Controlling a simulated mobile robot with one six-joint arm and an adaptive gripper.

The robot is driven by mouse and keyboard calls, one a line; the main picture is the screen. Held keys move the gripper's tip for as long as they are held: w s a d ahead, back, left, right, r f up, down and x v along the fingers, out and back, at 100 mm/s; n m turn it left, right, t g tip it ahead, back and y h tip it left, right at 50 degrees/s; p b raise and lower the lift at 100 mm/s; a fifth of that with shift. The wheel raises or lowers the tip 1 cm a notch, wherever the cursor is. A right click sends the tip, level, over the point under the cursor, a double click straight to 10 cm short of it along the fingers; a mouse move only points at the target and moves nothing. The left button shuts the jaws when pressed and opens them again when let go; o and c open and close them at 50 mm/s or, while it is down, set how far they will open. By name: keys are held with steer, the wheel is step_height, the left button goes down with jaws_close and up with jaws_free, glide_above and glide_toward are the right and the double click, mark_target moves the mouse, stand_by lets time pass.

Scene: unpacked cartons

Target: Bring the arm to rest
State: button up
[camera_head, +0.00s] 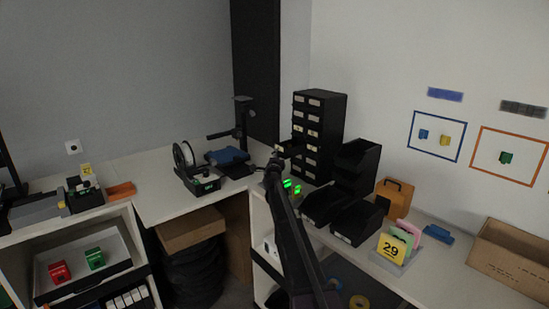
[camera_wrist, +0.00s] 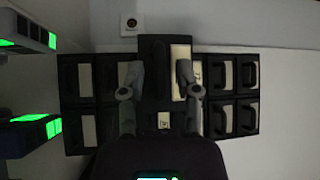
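My gripper (camera_head: 276,160) is at the end of my dark arm, close to the left side of the black drawer cabinet (camera_head: 336,118). In the wrist view my gripper (camera_wrist: 158,78) has its two grey fingers spread apart, with no object seen clamped between them. The cabinet (camera_wrist: 105,85) fills the middle of that view. One drawer (camera_wrist: 152,55) sticks out from its front, between and beyond the fingers. In the head view this drawer (camera_head: 291,147) also stands out near the gripper. I cannot tell whether a finger touches it.
Black bins (camera_head: 356,222) and green-lit devices (camera_head: 291,187) stand close to my arm. A cardboard box (camera_head: 510,258) is at the right. Free air lies above the left worktop.

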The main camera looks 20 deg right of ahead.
stand_by(0.3)
steer(key=s+a+f+n+g+y+p, duration=0.2)
steer(key=s+a+f+n+g+y, duration=0.3)
steer(key=s+a+n, duration=0.5)
steer(key=s+a+f+n+g+y+p, duration=0.25)
steer(key=s+a+n+y, duration=0.3)
steer(key=s+a, duration=0.5)
steer(key=s+d+f+n+g+h+p, duration=0.1)
steer(key=s+g, duration=0.4)
steer(key=s, duration=1.2)
steer(key=s+d+f+n+g+h+p, duration=0.1)
steer(key=s+f+n+g, duration=0.3)
steer(key=s, duration=1.2)
steer(key=shift+s+d+f+g+h+p, duration=0.3)
steer(key=shift+f+g+h+p, duration=0.25)
steer(key=shift+g, duration=0.3)
